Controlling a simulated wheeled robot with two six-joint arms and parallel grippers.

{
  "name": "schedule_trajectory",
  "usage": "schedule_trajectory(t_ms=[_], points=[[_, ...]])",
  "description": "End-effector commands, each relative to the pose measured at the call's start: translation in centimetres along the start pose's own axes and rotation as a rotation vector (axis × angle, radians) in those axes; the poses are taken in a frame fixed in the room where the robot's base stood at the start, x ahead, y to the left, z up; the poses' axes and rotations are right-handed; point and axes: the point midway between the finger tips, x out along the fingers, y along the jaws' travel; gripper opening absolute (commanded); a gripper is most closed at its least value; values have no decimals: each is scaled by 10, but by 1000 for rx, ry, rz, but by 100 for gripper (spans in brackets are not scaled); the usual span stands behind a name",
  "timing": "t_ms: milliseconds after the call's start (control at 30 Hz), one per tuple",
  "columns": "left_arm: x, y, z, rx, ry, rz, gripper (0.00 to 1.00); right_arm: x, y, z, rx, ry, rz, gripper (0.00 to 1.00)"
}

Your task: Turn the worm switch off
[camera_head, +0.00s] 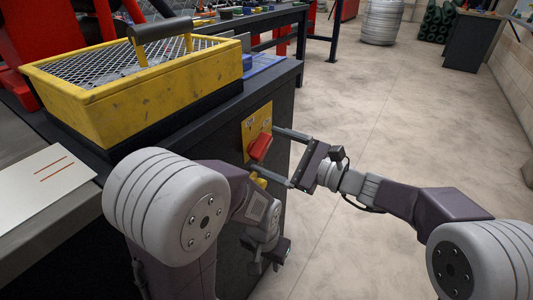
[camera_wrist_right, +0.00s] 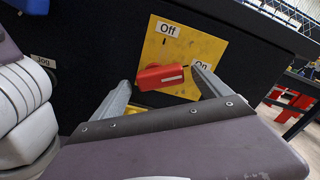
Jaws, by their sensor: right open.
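The worm switch is a red handle (camera_head: 260,145) on a yellow panel (camera_head: 249,127) on the dark cabinet side. In the right wrist view the handle (camera_wrist_right: 160,77) lies nearly level, its right end towards the "On" label (camera_wrist_right: 202,66). The "Off" label (camera_wrist_right: 168,29) is above it. My right gripper (camera_head: 264,151) is open, with one finger on each side of the handle; I cannot tell whether they touch it. These fingers also frame it in the right wrist view (camera_wrist_right: 161,78). My left gripper (camera_head: 268,253) hangs low beside the cabinet; its jaw state is unclear.
A yellow mesh-topped bin (camera_head: 150,105) with a black handle stands on the cabinet. A yellow part (camera_head: 258,181) shows below the panel. A "Jog" label (camera_wrist_right: 43,62) is on the cabinet. The floor (camera_head: 400,120) to the right is clear.

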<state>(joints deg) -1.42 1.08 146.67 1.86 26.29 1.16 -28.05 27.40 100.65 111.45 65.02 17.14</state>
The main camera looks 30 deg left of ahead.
Motion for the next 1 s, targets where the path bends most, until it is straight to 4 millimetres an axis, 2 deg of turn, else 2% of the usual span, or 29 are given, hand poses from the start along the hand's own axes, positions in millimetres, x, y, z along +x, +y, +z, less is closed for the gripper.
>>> schedule_trajectory(t_ms=[133, 367, 400, 600, 633, 833, 1000], points=[[4, 0, 0, 0, 0, 0, 36, 14, 0, 0, 1, 0, 0, 87], [3, 0, 0, 0, 0, 0, 36, 15, -1, 0, 1, 1, -2, 87], [3, 0, 0, 0, 0, 0, 36, 15, -1, 0, 1, 1, -1, 84], [3, 0, 0, 0, 0, 0, 36, 15, 0, 0, 0, 1, -1, 29], [3, 0, 0, 0, 0, 0, 36, 15, 0, 0, 0, 1, -1, 25], [8, 0, 1, 0, 0, 0, 36, 15, 0, -1, -17, 1, -1, 25], [21, 0, 2, 0, 0, 0, 36, 15, 2, -3, -81, 0, -1, 25]])
